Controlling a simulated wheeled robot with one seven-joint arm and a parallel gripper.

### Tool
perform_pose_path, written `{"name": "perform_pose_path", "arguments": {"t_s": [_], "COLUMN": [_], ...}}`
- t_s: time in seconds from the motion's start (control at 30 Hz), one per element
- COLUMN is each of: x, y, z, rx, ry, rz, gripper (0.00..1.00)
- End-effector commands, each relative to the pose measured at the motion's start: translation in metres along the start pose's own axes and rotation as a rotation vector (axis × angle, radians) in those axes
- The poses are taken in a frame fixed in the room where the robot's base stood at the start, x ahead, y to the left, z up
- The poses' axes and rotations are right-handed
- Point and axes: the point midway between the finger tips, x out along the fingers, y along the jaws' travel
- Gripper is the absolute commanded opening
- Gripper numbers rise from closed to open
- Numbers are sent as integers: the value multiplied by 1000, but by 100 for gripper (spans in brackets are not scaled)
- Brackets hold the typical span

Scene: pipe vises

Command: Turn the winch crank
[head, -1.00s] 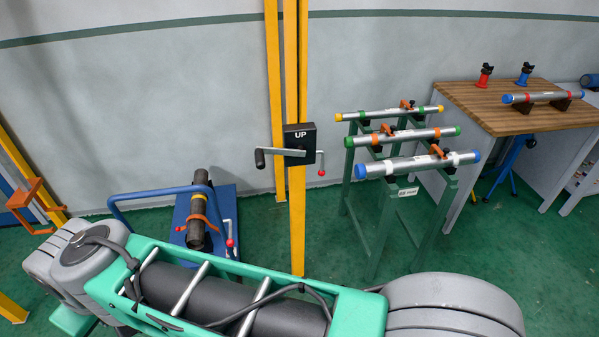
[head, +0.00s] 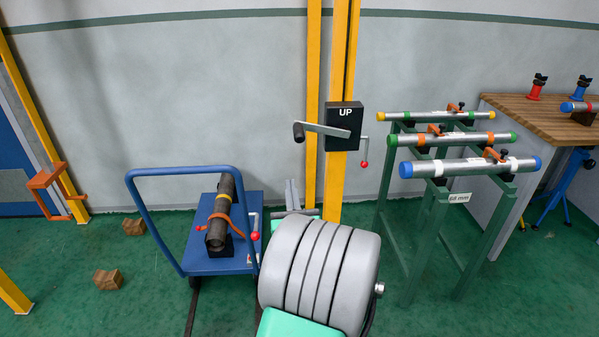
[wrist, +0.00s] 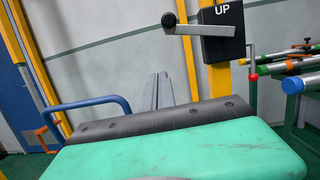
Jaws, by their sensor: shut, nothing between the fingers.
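The winch is a black box marked UP (head: 344,114) on a yellow post, left of the pipe rack. Its grey crank arm (head: 328,130) points left and ends in a black handle (head: 299,132). In the wrist view, the winch box (wrist: 222,46), crank arm (wrist: 200,30) and black handle (wrist: 170,21) are at the upper right. My gripper (head: 291,188) is below and slightly left of the handle, apart from it. In the wrist view, my gripper's (wrist: 160,78) two grey fingers are together, empty and pointing up. Its lower part is partly hidden by my arm in the head view.
A thin lever with a red ball (head: 364,163) hangs at the winch's right. The green rack (head: 430,215) with several pipes stands to the right. A blue cart (head: 199,264) with a dark pipe (head: 220,212) stands left. Wooden blocks (head: 107,280) lie on the floor.

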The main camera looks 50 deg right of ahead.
Motion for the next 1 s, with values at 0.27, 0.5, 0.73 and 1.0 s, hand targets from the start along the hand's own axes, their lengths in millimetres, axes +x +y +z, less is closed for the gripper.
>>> {"name": "perform_pose_path", "arguments": {"t_s": [0.27, 0.5, 0.73, 1.0], "x": [18, 69, 101, 104], "y": [-24, -27, -31, -33], "z": [3, 6, 24, 40], "rx": [87, 83, 79, 81], "ry": [-19, -18, -23, -19], "rz": [-70, -68, -70, -69], "gripper": [0, 0, 0, 0]}}
